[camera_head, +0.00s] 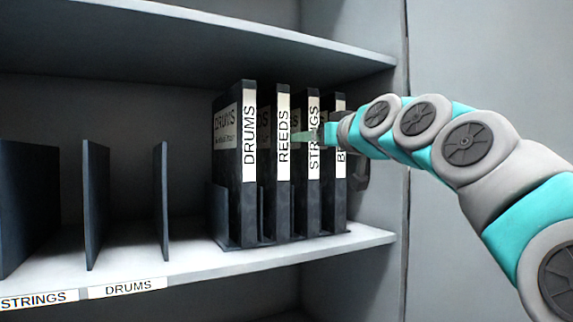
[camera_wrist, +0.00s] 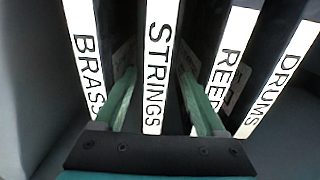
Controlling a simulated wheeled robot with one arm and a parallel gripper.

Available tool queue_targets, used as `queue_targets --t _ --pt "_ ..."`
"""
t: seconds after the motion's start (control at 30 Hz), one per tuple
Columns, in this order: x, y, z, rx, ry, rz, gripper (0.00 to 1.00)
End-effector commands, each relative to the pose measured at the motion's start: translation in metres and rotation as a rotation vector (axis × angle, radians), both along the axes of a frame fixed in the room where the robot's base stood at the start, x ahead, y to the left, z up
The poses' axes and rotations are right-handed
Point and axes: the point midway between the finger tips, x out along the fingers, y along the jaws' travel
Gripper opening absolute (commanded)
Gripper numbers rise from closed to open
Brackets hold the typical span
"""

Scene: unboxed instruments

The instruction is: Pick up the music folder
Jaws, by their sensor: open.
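Several dark music folders with white spine labels stand upright side by side in a rack on the shelf. In the head view they read, left to right, DRUMS (camera_head: 249,190), REEDS (camera_head: 283,190), STRINGS (camera_head: 313,192) and one partly hidden by my arm (camera_head: 341,190). The wrist view shows that last one as BRASS (camera_wrist: 84,45). My gripper (camera_head: 318,137) is open at the upper part of the STRINGS spine. In the wrist view the green fingers (camera_wrist: 157,78) lie on either side of the STRINGS folder (camera_wrist: 157,50), with visible gaps. I cannot tell how deep the fingertips reach.
The shelf board (camera_head: 190,268) carries labels STRINGS (camera_head: 40,299) and DRUMS (camera_head: 127,288) on its front edge. Upright dividers (camera_head: 96,200) stand at the left with empty slots between them. An upper shelf (camera_head: 200,40) runs above the folders. A cabinet side wall stands right of them.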

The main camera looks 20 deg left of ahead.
Motion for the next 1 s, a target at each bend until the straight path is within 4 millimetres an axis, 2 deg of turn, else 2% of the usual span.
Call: queue_targets --t 0.13,1.0 --pt "0.008 0.010 -0.001 -0.002 0.001 0.002 0.72" --pt "0.047 0.048 0.003 -0.001 -0.001 0.000 0.72"
